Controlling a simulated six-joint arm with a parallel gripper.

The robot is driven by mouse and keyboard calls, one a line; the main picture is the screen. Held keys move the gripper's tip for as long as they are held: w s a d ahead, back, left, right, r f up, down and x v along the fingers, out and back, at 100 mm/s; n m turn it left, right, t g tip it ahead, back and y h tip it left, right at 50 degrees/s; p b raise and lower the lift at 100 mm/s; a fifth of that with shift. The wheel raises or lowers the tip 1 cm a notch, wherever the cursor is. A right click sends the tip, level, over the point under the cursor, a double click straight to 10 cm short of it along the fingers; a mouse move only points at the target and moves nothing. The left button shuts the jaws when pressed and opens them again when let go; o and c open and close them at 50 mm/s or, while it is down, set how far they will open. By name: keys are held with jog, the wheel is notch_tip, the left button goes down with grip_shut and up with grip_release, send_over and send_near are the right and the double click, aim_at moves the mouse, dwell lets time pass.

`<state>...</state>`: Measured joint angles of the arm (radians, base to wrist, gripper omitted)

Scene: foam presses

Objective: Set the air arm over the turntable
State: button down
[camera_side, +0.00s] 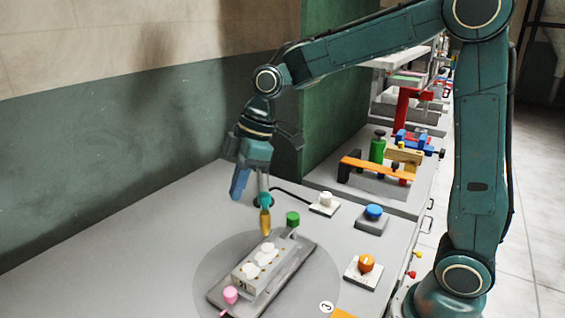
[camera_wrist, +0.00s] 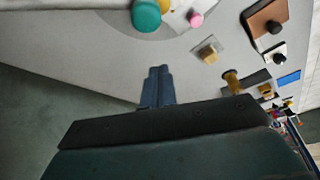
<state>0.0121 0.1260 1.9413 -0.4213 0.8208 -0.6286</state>
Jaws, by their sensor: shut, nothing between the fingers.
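The turntable (camera_side: 210,270) is a darker grey disc set in the grey bench. It carries a grey mould (camera_side: 262,270) with white foam, a pink knob (camera_side: 230,294) and a green knob (camera_side: 292,218). What looks like the air arm, with a teal knob (camera_side: 265,200) and a brass-coloured tip (camera_side: 265,224), stands by the disc's far edge, partly behind my gripper. The teal knob also shows at the top of the wrist view (camera_wrist: 146,14). My gripper (camera_side: 238,186) is shut and empty, pointing down just left of the teal knob and apart from the bench.
A white knob on a plate (camera_side: 324,201), a blue button (camera_side: 373,212) and an orange knob (camera_side: 366,263) stand right of the turntable. A black cable runs behind. More benches with coloured fixtures (camera_side: 378,165) lie beyond. The bench's left side is bare, against the wall.

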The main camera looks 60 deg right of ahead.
jog(key=v, duration=0.8)
jog(key=shift+s+r, duration=0.1)
jog(key=shift+r, duration=0.05)
jog(key=s+d+f+m+t+h, duration=0.1)
jog(key=s+m, duration=0.4)
jog(key=s, duration=0.5)
jog(key=s+d+f+m+t+h, duration=0.2)
jog(key=s+m, duration=0.4)
jog(key=s, duration=0.4)
jog(key=shift+s+d+f, duration=0.2)
jog(key=shift+d+f, duration=0.55)
jog(key=shift+d, duration=0.45)
